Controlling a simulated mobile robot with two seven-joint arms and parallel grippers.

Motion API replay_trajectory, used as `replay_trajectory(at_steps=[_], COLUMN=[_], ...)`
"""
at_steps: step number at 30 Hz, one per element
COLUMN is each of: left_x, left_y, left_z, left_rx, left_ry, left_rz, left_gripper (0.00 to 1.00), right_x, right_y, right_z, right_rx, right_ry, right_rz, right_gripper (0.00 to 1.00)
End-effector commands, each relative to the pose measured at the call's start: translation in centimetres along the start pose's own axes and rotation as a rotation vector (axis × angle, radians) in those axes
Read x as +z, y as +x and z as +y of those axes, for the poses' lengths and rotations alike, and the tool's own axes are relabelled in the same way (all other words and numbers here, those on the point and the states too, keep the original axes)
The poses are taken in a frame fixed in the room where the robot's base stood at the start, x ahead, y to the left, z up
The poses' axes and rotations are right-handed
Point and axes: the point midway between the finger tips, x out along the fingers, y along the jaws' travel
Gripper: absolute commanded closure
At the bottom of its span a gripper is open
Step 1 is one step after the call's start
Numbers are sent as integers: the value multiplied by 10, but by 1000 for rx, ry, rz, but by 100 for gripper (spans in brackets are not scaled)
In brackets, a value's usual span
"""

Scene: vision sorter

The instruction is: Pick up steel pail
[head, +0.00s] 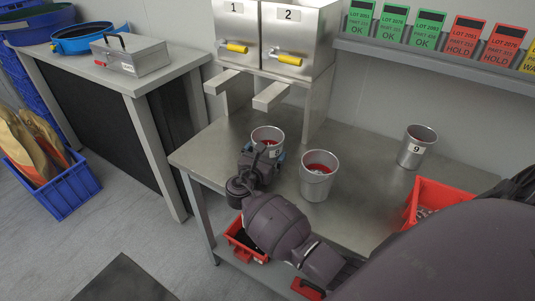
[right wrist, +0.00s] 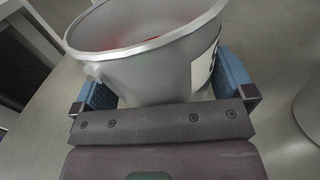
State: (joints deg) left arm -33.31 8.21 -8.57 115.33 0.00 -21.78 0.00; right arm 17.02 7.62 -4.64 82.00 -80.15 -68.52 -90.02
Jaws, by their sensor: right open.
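A steel pail (head: 268,131) with red contents and a white label stands on the metal bench, below the dispensers. My right gripper (head: 262,153) is at this pail, with the hand in front of its lower part. In the right wrist view the pail (right wrist: 150,65) sits between the two blue finger pads, and my right gripper (right wrist: 165,88) is open around it. A clear gap to each pad is hard to judge. A second steel pail (head: 316,187) with red contents stands to the right. A third steel pail (head: 416,150), labelled 9, stands further right. My left gripper is not in view.
Dispensers 1 (head: 235,30) and 2 (head: 295,40) with yellow handles overhang the bench (head: 360,160). A red bin (head: 430,192) stands at right, another (head: 240,236) on the lower shelf. A toolbox (head: 130,55) is on the left table. Bench between the pails is clear.

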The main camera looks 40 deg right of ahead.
Motion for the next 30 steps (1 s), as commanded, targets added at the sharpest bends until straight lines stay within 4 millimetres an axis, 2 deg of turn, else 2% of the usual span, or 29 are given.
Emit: replay_trajectory(at_steps=[7,17,25,30], left_x=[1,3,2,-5], left_y=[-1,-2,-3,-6], left_z=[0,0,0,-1], left_rx=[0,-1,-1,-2], left_ry=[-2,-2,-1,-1], left_rz=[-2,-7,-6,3], left_gripper=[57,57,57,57], right_x=[0,0,4,22], right_y=[4,4,4,4], right_z=[0,0,0,2], right_rx=[0,1,1,0], right_ry=[0,1,1,5], right_rz=[1,-1,-1,-3], right_gripper=[0,49,49,49])
